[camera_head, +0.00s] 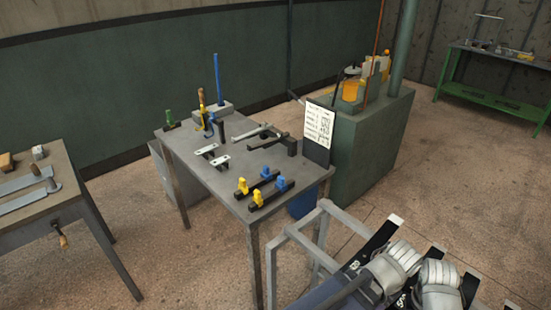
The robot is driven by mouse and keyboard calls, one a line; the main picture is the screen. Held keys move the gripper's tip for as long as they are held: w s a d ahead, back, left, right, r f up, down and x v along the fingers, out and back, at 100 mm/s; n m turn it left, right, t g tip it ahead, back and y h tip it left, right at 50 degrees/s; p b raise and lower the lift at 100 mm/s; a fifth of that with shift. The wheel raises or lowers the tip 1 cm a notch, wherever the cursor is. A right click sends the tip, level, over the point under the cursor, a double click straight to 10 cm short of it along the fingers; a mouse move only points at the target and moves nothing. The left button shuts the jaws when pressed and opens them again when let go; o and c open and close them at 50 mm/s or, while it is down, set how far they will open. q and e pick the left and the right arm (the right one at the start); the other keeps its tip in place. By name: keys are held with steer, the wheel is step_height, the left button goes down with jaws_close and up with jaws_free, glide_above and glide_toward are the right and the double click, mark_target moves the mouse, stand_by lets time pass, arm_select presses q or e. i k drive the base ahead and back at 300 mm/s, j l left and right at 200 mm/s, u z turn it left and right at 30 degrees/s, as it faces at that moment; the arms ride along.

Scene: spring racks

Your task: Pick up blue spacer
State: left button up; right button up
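Two small blue pieces (265,172) and (281,183), which look like the blue spacers, stand upright near the front right of the grey metal table (215,182). Each sits at the right end of a dark bar. A yellow piece (242,186) stands at the left end of the rear bar, and another yellow piece (257,198) at the left end of the front bar. Nothing holds these pieces.
A workbench (35,200) is at left. A pale metal frame (320,225) is in front at right.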

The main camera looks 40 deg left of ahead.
mark_target(265, 174)
steer(key=i+j, duration=0.1)
steer(key=j, duration=0.35)
steer(key=i+j, duration=0.15)
steer(key=j, duration=0.3)
steer(key=i+j, duration=0.1)
steer(key=j, duration=0.4)
steer(key=i+j+z, duration=0.1)
steer(key=j, duration=0.35)
